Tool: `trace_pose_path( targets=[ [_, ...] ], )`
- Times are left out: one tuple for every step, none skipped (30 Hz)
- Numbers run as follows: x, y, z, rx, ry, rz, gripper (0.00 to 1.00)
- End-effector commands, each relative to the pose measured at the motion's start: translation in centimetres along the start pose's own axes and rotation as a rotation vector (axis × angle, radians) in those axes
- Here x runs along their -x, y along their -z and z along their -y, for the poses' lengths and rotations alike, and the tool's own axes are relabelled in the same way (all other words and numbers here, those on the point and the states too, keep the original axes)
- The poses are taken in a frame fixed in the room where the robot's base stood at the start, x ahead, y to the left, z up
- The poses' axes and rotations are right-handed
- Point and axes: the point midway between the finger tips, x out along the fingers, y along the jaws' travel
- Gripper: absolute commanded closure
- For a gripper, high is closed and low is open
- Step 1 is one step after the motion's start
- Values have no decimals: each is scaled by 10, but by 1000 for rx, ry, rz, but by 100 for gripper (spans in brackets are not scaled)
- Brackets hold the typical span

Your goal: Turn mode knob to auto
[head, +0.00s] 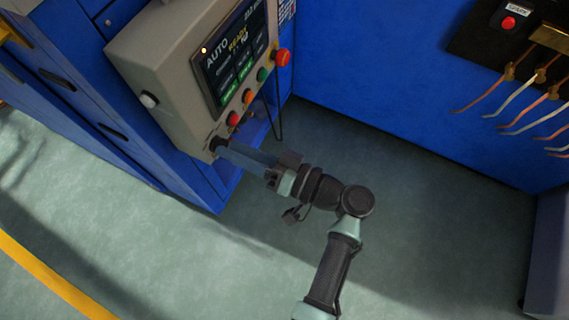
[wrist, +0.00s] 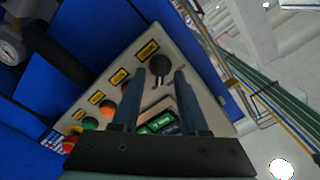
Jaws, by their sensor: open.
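The black mode knob (wrist: 160,65) is on the sloped face of a beige control panel (wrist: 140,50), below a small yellow label. My gripper (wrist: 160,73) is open, with one finger on either side of the knob in the wrist view; I cannot tell whether either touches it. In the head view my gripper (head: 220,148) reaches the panel's (head: 160,60) lower corner, where the knob is mostly hidden by the fingers. The panel screen (head: 235,55) shows "AUTO" and "READY". The knob's pointer position is not clear.
A row of buttons, with red (head: 233,118), orange (head: 248,96) and green (head: 262,74), runs up from the knob to a larger red button (head: 282,57). A blue cabinet (head: 380,90) stands behind. The floor (head: 430,230) is clear.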

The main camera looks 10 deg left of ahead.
Motion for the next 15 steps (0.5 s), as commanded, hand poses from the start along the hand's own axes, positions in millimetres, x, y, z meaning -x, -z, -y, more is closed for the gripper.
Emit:
trace_pose_path(
  targets=[
    [6, 1, 0, 0, -2, -2, 56],
    [10, 1, 0, -1, -3, -2, 56],
    [16, 1, 0, -1, -4, -4, 56],
    [22, 1, 0, -1, -4, -4, 56],
    [28, 2, 0, -1, -4, -4, 56],
    [37, 2, 0, 0, -5, -5, 56],
    [44, 2, 0, 0, -5, -5, 56],
    [51, 2, 0, 0, -5, -5, 56],
    [60, 2, 0, 0, -5, -4, 56],
    [67, 2, 0, 0, -6, -5, 56],
    [74, 2, 0, 0, -5, -5, 56],
    [82, 2, 0, 0, -5, -5, 56],
    [88, 2, 0, 0, -4, -4, 56],
    [94, 2, 0, -1, -4, -5, 56],
    [101, 1, 0, -1, -3, -5, 56]
  ],
)
